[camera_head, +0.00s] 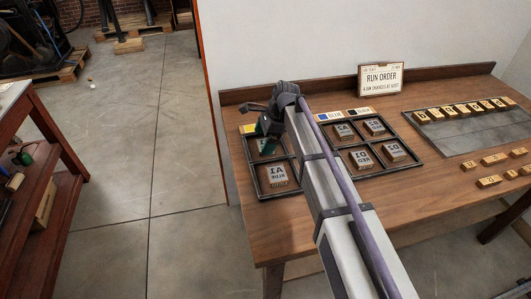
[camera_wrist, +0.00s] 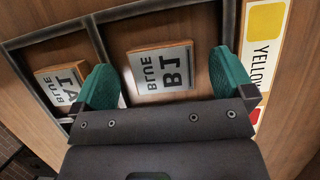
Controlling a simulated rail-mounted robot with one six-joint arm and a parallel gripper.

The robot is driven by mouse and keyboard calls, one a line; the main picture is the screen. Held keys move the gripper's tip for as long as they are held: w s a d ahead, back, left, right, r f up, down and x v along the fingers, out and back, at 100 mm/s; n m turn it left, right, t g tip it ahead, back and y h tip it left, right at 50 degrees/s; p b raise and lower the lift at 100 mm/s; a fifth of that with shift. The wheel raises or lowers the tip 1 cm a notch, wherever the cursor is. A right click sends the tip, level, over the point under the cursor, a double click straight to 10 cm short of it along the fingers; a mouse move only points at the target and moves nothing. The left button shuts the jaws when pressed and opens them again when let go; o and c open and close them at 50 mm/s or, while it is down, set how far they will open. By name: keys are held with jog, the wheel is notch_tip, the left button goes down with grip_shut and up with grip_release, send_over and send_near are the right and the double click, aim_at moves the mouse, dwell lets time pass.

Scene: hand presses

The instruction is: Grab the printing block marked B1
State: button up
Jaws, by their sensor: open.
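The printing block marked B1 (camera_wrist: 162,68), a wooden block with a silver face reading BLUE B1, lies in a compartment of a dark frame (camera_wrist: 98,42) in the wrist view. My gripper (camera_wrist: 165,80) is open, its two green fingers on either side of the block in this view, with gaps to both. Whether the fingertips are above the block or level with it is unclear. The dark gripper body covers the near part of the scene. In the head view my gripper (camera_head: 268,146) is over the far compartment of the left frame and mostly hides B1.
A block marked A1 (camera_head: 277,175) lies in the nearer compartment. To the right, another frame (camera_head: 424,160) holds several blocks.

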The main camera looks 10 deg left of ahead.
aim_at(262, 144)
jog(key=b+x, duration=0.1)
jog(key=x, duration=0.1)
jog(key=shift+f, duration=0.35)
jog(key=shift+r, duration=0.25)
jog(key=c, duration=1)
jog(key=shift+o, duration=0.2)
jog(key=shift+r+p, duration=0.1)
jog(key=shift+p, duration=0.25)
notch_tip(262, 144, up, 10)
jog(key=p, duration=1)
jog(key=shift+r, duration=0.1)
